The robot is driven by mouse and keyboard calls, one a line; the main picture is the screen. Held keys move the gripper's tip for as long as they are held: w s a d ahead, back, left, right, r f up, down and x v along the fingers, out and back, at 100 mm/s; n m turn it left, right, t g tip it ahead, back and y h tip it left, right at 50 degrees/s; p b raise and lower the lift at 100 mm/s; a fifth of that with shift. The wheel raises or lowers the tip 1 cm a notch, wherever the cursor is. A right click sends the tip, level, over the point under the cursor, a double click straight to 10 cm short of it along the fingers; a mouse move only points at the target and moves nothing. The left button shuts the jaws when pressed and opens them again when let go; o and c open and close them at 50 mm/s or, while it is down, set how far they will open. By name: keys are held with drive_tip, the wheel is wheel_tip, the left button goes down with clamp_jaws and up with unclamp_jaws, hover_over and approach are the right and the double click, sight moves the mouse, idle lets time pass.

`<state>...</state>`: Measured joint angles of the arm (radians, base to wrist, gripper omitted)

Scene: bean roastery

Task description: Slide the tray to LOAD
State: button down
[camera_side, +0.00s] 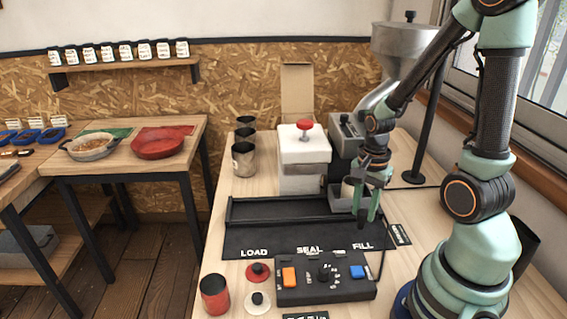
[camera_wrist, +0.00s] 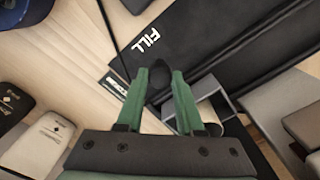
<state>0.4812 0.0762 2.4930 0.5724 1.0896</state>
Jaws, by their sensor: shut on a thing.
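The grey tray (camera_side: 338,204) stands at the FILL end of the black track, carrying a metal can (camera_side: 348,190). My gripper (camera_side: 367,218) is at the tray's right front, pointing down. In the wrist view my green fingers (camera_wrist: 158,82) close on a dark rounded knob (camera_wrist: 158,72), which I take as the tray's handle. Part of the tray and can show beside the right finger, and the rest is hidden. The LOAD label (camera_side: 254,253) is at the track's left end, SEAL (camera_side: 310,249) in the middle, FILL (camera_side: 362,245) at the right.
The track (camera_side: 270,210) left of the tray looks clear. A white press with a red knob (camera_side: 304,145) stands behind the middle. A control box (camera_side: 325,278) with orange and blue buttons lies in front. A hopper machine (camera_side: 400,50) rises behind.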

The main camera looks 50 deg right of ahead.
drive_tip(key=shift+w+a, duration=0.1)
drive_tip(key=w+a, duration=1.8)
drive_tip(key=shift+w+a, duration=0.3)
drive_tip(key=shift+a, duration=0.05)
drive_tip(key=c, duration=0.5)
unclamp_jaws()
drive_tip(key=shift+r, duration=6.05)
